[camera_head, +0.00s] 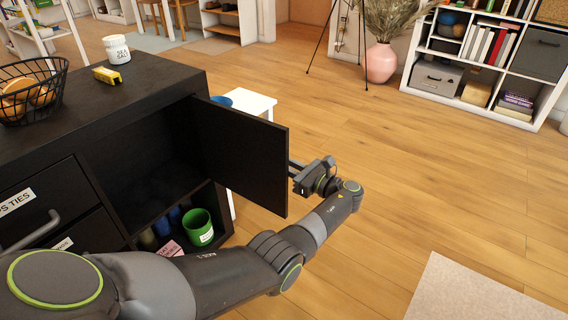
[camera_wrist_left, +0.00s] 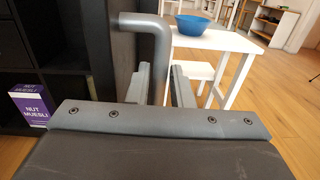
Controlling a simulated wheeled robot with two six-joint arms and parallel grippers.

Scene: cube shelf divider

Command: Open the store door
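The store door (camera_head: 242,150) is a black panel on the black cabinet (camera_head: 120,85). It stands wide open, swung out from the right side of an upper compartment, whose dark inside shows. My left gripper (camera_head: 300,176) is at the door's outer face near its free edge. In the left wrist view the grey bent door handle (camera_wrist_left: 160,45) passes between the fingers of my left gripper (camera_wrist_left: 161,85) and fills the gap, so they look shut on it. The door panel also shows there edge-on (camera_wrist_left: 120,50). In the head view the door hides this handle. My right gripper is not in view.
A green mug (camera_head: 198,227) sits in a lower compartment. A white table (camera_head: 258,103) with a blue bowl (camera_wrist_left: 193,25) stands beyond the door.

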